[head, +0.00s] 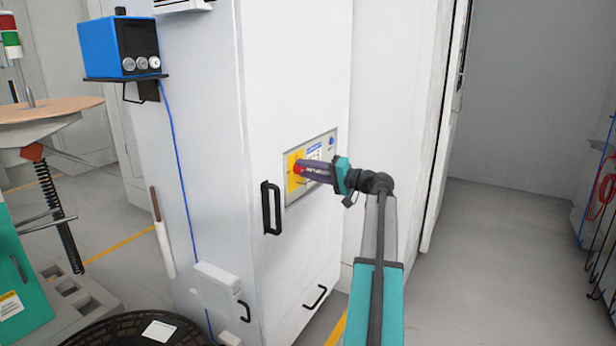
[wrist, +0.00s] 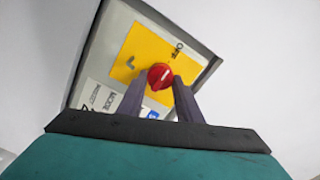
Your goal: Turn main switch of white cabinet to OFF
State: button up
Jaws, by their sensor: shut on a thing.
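The white cabinet (head: 296,75) stands in the middle of the head view, with a control panel (head: 322,143) on its front. The main switch is a red rotary knob on a yellow plate (head: 291,184); most of the knob is hidden behind my gripper in the head view. In the wrist view the red knob (wrist: 160,76) sits between my fingertips, on the yellow plate (wrist: 135,50) with "OFF" printed near its upper right edge. My gripper (wrist: 160,85) is shut on the knob, reaching it from the right in the head view.
A black vertical handle (head: 271,208) sticks out left of the panel. A blue box (head: 112,47) stands on a shelf at the cabinet's left side. A dark round lid-like thing (head: 110,330) is at the lower left. The floor (head: 490,240) at right is clear.

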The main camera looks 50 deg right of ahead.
jog(key=shift+n, duration=0.3)
jog(key=o, duration=1)
jog(key=shift+o, duration=0.2)
jog(key=shift+s, duration=0.1)
jog(key=p+v, duration=0.1)
jog(key=v, duration=1.2)
jog(key=shift+s, duration=0.3)
jog(key=shift+f, duration=0.1)
